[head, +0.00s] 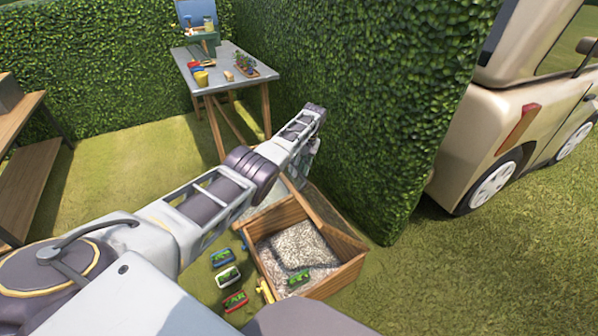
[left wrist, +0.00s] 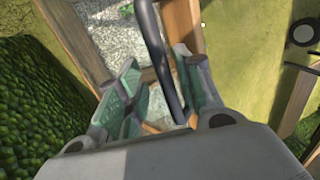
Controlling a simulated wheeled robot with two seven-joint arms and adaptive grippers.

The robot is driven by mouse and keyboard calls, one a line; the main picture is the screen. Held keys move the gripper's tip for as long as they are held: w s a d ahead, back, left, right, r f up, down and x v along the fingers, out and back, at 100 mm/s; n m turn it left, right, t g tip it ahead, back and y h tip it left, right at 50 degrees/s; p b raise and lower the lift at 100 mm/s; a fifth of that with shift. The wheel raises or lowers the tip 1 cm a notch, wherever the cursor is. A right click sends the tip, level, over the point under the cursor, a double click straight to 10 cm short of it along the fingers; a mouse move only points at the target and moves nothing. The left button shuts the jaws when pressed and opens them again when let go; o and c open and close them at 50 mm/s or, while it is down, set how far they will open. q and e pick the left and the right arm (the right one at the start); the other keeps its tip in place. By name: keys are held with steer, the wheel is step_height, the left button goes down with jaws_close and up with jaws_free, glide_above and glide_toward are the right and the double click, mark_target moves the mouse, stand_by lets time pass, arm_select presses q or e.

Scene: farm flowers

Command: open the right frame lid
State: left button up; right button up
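The wooden frame box (head: 330,285) stands on the grass at the lower middle of the head view, with gravel inside. A wooden lid beam (head: 325,213) slants above its far side; the lid appears raised and tilted. My left gripper (head: 311,150) is above and behind the beam, small and partly hidden by my arm. In the left wrist view, the wood-edged glass lid (left wrist: 185,25) is close to the fingers. A dark bar (left wrist: 166,65) passes between the spread fingers of my left gripper (left wrist: 160,90). Whether they touch it is unclear. My right gripper is out of view.
Small plant trays (head: 228,277) lie on the grass left of the box. A tall hedge (head: 370,100) stands close behind it, with a car (head: 510,110) at the right. A work table (head: 225,65) stands at the back. Grass at the lower right is clear.

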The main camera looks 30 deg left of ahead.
arm_select(q)
steer(key=v, duration=1)
steer(key=shift+d+r, duration=0.2)
steer(key=shift+r, duration=0.15)
stand_by(0.6)
